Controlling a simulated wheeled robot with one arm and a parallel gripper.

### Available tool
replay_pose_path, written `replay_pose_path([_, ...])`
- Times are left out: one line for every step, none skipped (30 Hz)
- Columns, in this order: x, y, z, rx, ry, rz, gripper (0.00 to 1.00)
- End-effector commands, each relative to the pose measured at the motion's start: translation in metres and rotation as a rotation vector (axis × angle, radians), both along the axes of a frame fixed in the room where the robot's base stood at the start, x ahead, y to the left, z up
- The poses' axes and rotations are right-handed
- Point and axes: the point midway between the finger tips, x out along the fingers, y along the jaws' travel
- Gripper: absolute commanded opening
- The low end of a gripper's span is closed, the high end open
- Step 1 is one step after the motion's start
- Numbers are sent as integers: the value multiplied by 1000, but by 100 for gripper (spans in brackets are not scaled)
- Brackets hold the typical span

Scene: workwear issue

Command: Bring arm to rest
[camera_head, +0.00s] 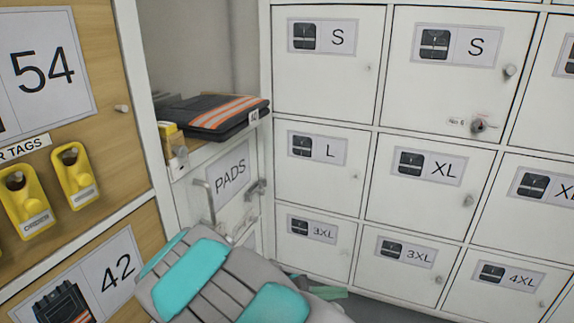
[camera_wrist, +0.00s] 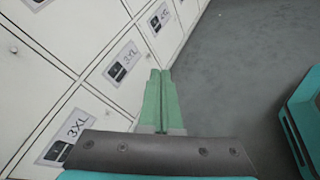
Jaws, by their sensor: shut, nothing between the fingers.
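My gripper (camera_wrist: 160,76) shows in the wrist view with its two green fingers pressed together and nothing between them. It is in front of the white locker doors, with grey floor to its right. In the head view my grey and teal arm reaches in from the bottom, and a bit of the green gripper (camera_head: 328,292) shows just beyond it, low by the lockers. The arm hides part of the gripper there. I cannot tell the exact gap between the fingers and the doors.
White lockers (camera_head: 318,182) with size labels fill the right. A folded dark garment (camera_head: 211,115) with orange stripes lies on a shelf above the PADS door (camera_head: 231,176). Yellow tags (camera_head: 75,176) hang on a wooden panel at left. Open grey floor (camera_wrist: 235,70) lies beside the lockers.

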Motion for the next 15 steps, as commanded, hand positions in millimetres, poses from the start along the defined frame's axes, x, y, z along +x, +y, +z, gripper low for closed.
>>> replay_pose_path([-10,-17,14,40,-20,-65,0])
replay_pose_path([-16,-25,20,62,-30,-104,0])
replay_pose_path([-26,-36,26,92,-40,-153,0])
replay_pose_path([-33,-44,31,116,-48,-192,0])
replay_pose_path([-41,-51,36,140,-58,-228,0])
replay_pose_path([-51,-60,41,171,-69,-277,0])
replay_pose_path([-59,-66,45,195,-78,-312,0])
replay_pose_path([-66,-72,50,220,-89,-347,0])
replay_pose_path([-77,-78,54,255,-99,-393,0])
replay_pose_path([-85,-83,57,280,-109,-428,0])
replay_pose_path([-93,-86,61,306,-119,-461,0])
replay_pose_path([-104,-91,65,339,-131,-506,0])
replay_pose_path([-112,-94,68,364,-138,-538,0])
replay_pose_path([-120,-97,71,391,-149,-571,0])
replay_pose_path([-131,-100,74,426,-159,-613,0])
